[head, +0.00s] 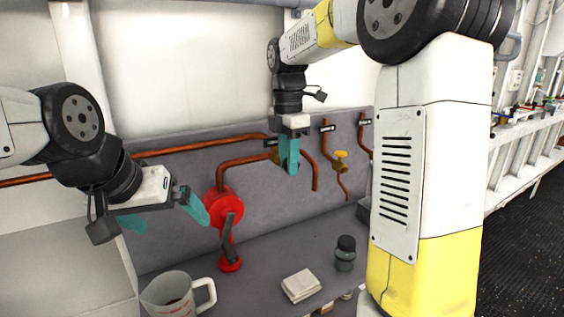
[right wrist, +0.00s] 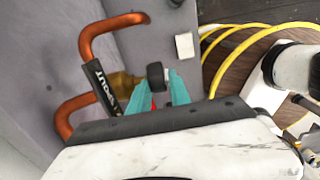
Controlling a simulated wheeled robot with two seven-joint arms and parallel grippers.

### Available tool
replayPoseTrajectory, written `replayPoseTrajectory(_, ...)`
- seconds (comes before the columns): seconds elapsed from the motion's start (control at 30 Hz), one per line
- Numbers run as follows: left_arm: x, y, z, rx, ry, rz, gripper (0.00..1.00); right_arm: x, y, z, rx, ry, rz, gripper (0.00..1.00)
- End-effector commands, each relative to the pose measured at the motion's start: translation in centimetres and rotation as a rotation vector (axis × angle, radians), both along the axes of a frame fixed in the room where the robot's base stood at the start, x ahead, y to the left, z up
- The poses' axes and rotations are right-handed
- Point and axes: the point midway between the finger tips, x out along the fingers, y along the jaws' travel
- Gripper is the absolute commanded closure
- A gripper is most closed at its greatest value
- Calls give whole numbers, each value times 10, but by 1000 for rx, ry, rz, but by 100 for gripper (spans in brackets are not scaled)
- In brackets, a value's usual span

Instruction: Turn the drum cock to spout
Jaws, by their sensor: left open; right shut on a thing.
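The brass cock (head: 273,154) sits on the copper pipe on the grey back panel. In the right wrist view, the brass cock (right wrist: 124,80) lies beside a black tag (right wrist: 106,88) reading SPOUT, between two bent copper pipe ends. My right gripper (head: 290,168) points down in front of the panel, shut on the cock; its teal fingers (right wrist: 150,92) stand either side of the handle, which they partly hide. The handle's exact angle is unclear. My left gripper (head: 163,213) is open and empty, left of the red fitting with a dark lever (head: 229,222).
A measuring jug (head: 172,297), a pale folded block (head: 300,286) and a dark-lidded jar (head: 345,254) stand on the grey bench. Another brass cock (head: 340,155) is further right on the panel. Yellow hoses (right wrist: 230,45) show in the right wrist view.

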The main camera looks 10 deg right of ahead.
Motion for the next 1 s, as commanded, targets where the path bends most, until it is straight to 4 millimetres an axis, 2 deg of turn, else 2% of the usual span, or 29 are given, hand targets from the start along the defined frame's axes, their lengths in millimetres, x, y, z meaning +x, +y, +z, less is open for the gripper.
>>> replayPoseTrajectory(0.37,0,0,0,0,0,0,0,-1,4,-2,-195,-81,6,100)
replayPoseTrajectory(1.0,0,0,0,0,0,0,0,-3,9,-10,-755,-310,7,100)
